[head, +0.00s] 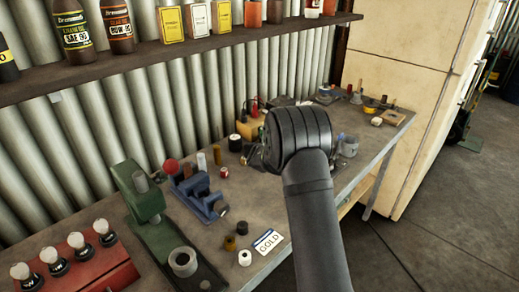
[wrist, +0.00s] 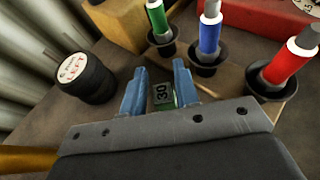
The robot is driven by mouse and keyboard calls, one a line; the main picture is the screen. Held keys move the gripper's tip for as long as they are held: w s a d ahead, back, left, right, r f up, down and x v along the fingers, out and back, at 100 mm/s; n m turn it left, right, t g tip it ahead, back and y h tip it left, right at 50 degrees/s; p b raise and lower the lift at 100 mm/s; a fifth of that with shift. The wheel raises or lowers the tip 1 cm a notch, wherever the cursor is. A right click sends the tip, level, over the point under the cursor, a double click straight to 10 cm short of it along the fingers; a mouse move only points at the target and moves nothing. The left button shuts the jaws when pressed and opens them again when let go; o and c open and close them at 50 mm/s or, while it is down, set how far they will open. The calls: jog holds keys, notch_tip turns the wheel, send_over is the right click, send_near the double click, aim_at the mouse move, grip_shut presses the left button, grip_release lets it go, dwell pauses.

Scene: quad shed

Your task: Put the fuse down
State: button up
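The fuse (wrist: 162,94), a small dark green block marked "30", sits between the two blue fingers of my gripper (wrist: 160,76) in the wrist view. The fingers lie close against it on both sides, so my gripper looks shut on it. The fuse is over or near the grey bench top; its height above the surface is hard to tell. In the head view my own arm hides the gripper and the fuse.
In the wrist view, a black cylinder (wrist: 86,78) with a white-and-red label stands left. Green (wrist: 157,18), blue (wrist: 209,32) and red-handled (wrist: 285,65) pieces stand in black cups beyond. The bench (head: 296,222) has bare surface at its front; a shelf (head: 150,58) runs above.

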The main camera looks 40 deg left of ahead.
jog(key=v, duration=1.2)
jog(key=shift+d+r, duration=0.1)
jog(key=shift+r, duration=0.2)
jog(key=x, duration=1.2)
jog(key=shift+f, duration=0.55)
jog(key=shift+r, duration=0.3)
jog(key=shift+r, duration=0.1)
